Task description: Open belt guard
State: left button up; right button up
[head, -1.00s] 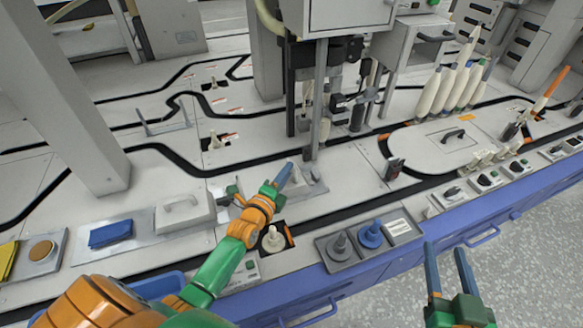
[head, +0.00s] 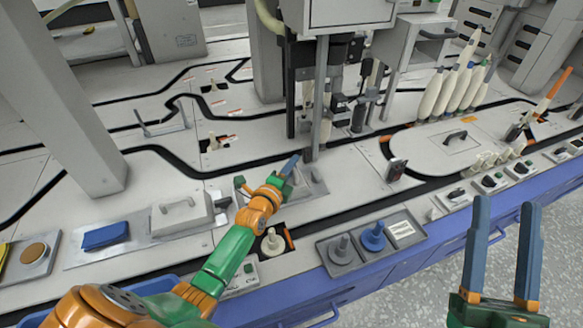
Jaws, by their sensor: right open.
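My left gripper (head: 291,164) reaches over a low grey plate (head: 312,185) set in the machine deck, in front of the central column. Its blue fingers are seen edge-on, so I cannot tell whether they are open or shut, or whether they touch the plate. No part is clearly marked as the belt guard. A pale cover with a black handle (head: 455,137) lies flat inside the belt loop at the right. A grey box with a handle (head: 180,214) sits on the left front deck, closed. My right gripper (head: 505,252) is open and empty over the floor at the lower right.
Grey and blue pegs (head: 373,237) stand in a front tray. A cream bobbin peg (head: 272,241) stands in a recess beside my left forearm. The central column (head: 318,95) rises behind my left gripper. Several cream bobbins (head: 447,90) stand at the back right.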

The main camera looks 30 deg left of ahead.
pick_arm(q)
grip_shut()
dwell(1.4)
